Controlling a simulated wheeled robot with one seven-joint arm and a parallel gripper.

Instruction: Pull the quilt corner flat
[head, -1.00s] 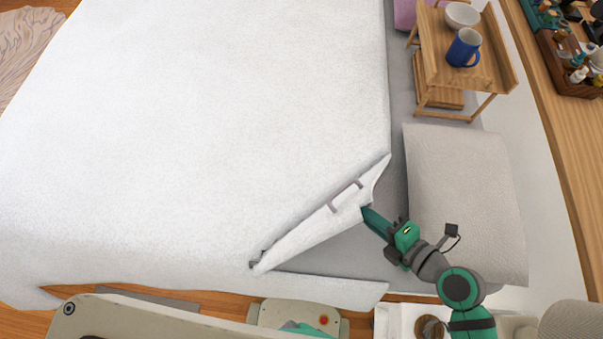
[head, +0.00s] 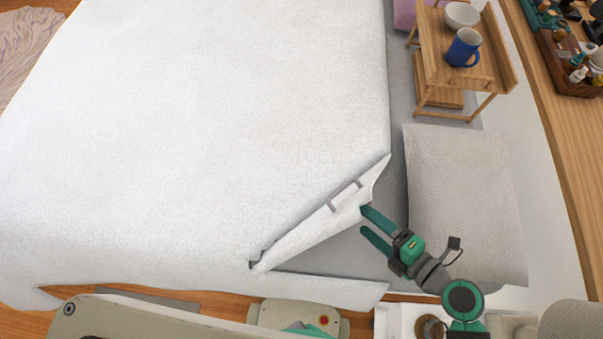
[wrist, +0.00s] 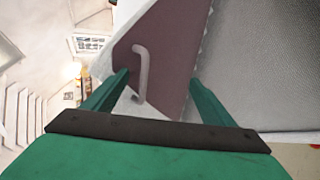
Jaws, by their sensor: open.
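The white quilt (head: 200,130) covers most of the bed. Its near right corner is folded back into a white flap (head: 318,232) lying diagonally, with bare grey sheet (head: 340,255) beside it. A thin grey loop handle (head: 346,193) sits on the flap. My gripper (head: 366,219) is open, its two green fingers pointing at the flap's right edge with nothing visibly gripped. In the wrist view, the loop (wrist: 141,75) shows between the open fingers (wrist: 158,83), nearer the left one, against a mauve-brown face. How far it lies beyond the fingertips is unclear.
A grey pillow (head: 465,200) lies right of my gripper. A wooden bed tray (head: 430,70) with a blue mug (head: 463,47) and white bowl (head: 462,15) stands behind it. A wooden shelf (head: 565,130) with small items runs along the right.

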